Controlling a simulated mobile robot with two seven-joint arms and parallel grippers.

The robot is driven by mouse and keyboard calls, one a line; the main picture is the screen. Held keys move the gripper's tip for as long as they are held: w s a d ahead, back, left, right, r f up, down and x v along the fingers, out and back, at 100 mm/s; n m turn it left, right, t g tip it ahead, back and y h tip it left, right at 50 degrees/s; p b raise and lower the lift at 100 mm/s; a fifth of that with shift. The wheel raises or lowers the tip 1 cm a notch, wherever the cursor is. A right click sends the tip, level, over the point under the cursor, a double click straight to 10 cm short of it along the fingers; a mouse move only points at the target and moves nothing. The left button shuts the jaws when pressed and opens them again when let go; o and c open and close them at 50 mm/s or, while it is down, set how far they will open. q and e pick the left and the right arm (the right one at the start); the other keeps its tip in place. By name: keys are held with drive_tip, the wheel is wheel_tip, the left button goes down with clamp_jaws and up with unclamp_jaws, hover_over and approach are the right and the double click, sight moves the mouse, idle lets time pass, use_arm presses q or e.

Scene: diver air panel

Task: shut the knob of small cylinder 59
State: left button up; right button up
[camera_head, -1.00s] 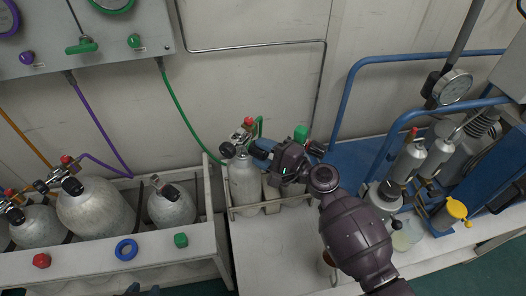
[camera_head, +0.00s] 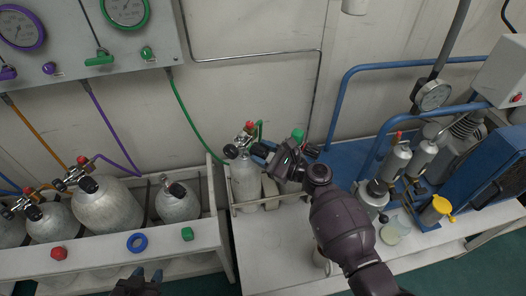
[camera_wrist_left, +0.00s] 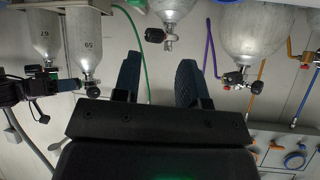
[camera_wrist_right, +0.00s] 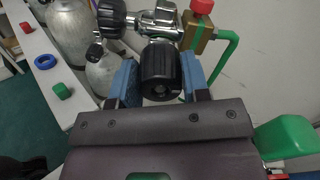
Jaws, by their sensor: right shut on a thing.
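Small cylinder 59 (camera_head: 245,187) is a grey cylinder standing upright in the white rack. Its number shows in the left wrist view (camera_wrist_left: 88,50), where it hangs upside down. My right gripper (camera_head: 262,152) is at its valve from the right. In the right wrist view, a ribbed black knob (camera_wrist_right: 162,75) sits between the blue fingers, gripped. A second black knob (camera_wrist_right: 108,17) points left on the same valve. My left gripper (camera_head: 140,276) is low in the head view. It is open and empty in the left wrist view (camera_wrist_left: 157,80).
Cylinder 67 (camera_wrist_left: 44,40) stands beside 59. A green hose (camera_head: 187,125) and a green cap (camera_head: 297,135) are close to my right gripper. Larger cylinders (camera_head: 107,205) fill the left rack. Blue rails and a compressor (camera_head: 462,145) are at right. The bench front is clear.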

drive_tip(key=shift+m+p, duration=0.4)
drive_tip(key=shift+m, duration=0.5)
drive_tip(key=o, duration=0.9)
drive_tip(key=shift+o, duration=0.2)
drive_tip(key=shift+d, duration=0.1)
drive_tip(key=v, duration=1)
drive_tip(key=shift+s+d+p, duration=0.25)
drive_tip(key=shift+p, duration=0.1)
